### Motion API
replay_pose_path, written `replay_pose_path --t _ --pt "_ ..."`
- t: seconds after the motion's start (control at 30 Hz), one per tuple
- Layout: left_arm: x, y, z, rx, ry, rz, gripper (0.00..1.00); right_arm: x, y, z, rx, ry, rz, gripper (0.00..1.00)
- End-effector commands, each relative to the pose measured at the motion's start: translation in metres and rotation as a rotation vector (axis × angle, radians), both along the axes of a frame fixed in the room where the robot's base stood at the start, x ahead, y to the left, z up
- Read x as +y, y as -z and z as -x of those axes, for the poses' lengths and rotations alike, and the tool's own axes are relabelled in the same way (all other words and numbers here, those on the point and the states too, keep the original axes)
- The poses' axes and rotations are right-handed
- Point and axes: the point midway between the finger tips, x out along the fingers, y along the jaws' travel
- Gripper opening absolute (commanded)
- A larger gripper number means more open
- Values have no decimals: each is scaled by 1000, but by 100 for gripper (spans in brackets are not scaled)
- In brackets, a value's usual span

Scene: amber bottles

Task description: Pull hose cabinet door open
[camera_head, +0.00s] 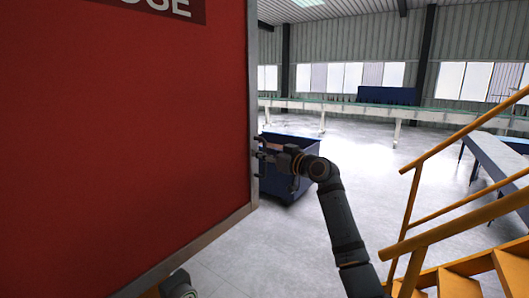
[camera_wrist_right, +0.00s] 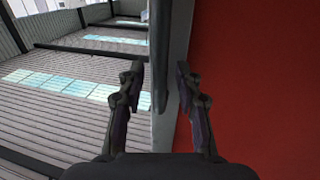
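The red hose cabinet door (camera_head: 130,140) fills the left of the head view, with a grey metal edge and part of a dark sign at its top. My right gripper (camera_head: 258,148) is at the door's right edge. In the right wrist view the gripper (camera_wrist_right: 160,78) has its two fingers apart. A grey vertical bar (camera_wrist_right: 160,45), seemingly the door's handle, shows between them, with gaps visible on both sides. The red door (camera_wrist_right: 260,70) lies to the right there. Whether the bar is deep between the fingers I cannot tell. My left gripper is not in view.
A blue bin (camera_head: 288,190) stands on the floor behind my right gripper. Yellow stair rails (camera_head: 440,230) rise at the right. A long conveyor-like table (camera_head: 340,108) runs along the back. The grey floor between is mostly clear.

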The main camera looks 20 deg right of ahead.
Motion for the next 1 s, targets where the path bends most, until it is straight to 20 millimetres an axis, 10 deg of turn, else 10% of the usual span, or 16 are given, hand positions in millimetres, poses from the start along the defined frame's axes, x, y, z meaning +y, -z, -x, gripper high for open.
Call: replay_pose_path --t 0.27,1.0 --pt "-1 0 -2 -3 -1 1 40 0 0 0 0 0 0 0" --pt "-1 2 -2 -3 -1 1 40 -5 1 4 0 8 1 0"
